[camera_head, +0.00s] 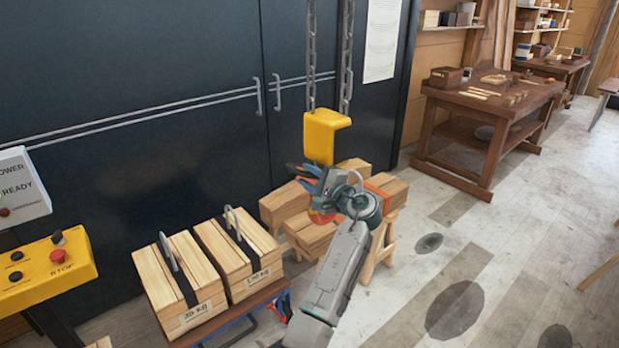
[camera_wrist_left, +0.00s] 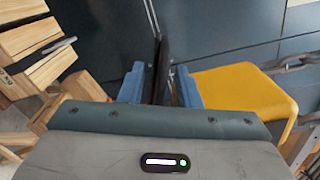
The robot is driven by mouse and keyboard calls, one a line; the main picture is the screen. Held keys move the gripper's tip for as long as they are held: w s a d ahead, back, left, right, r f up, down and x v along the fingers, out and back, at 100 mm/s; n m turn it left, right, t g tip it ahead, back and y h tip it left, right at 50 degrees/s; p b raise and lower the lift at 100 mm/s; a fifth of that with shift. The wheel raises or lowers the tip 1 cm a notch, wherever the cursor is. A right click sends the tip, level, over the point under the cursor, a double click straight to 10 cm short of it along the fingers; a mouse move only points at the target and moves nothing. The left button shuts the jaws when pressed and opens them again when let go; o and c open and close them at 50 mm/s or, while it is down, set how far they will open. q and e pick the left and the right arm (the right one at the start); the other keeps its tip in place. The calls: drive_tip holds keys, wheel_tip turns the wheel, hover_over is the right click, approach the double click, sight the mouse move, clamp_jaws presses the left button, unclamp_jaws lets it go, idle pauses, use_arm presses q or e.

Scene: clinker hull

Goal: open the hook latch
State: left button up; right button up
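A yellow hook block (camera_head: 322,136) hangs from two chains in front of the dark doors. It also shows to the right of my gripper in the wrist view (camera_wrist_left: 235,95). My left gripper (camera_head: 318,182) is just below the block in the head view and covers what hangs under it. In the wrist view, its two blue fingers (camera_wrist_left: 160,72) stand apart. A thin dark upright piece (camera_wrist_left: 161,50) lies between them, with narrow gaps at the sides. I cannot tell whether this is the hook or its latch. My right gripper is not in view.
Two handled wooden crates (camera_head: 180,285) stand side by side at the lower left. Timber blocks (camera_head: 285,203) rest on a trestle behind my left gripper. A yellow control box with a stop button (camera_head: 45,270) is at far left. The floor at right is open before a workbench (camera_head: 490,105).

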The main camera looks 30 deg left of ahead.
use_arm(q)
drive_tip(key=shift+s+d+f+b, duration=0.1)
drive_tip(key=shift+d+f+b, duration=0.25)
drive_tip(key=shift+d+b, duration=0.1)
drive_tip(key=b+v, duration=0.3)
drive_tip(key=v, duration=0.3)
drive_tip(key=shift+d+r, duration=0.25)
drive_tip(key=shift+r, duration=0.05)
drive_tip(key=shift+s, duration=0.2)
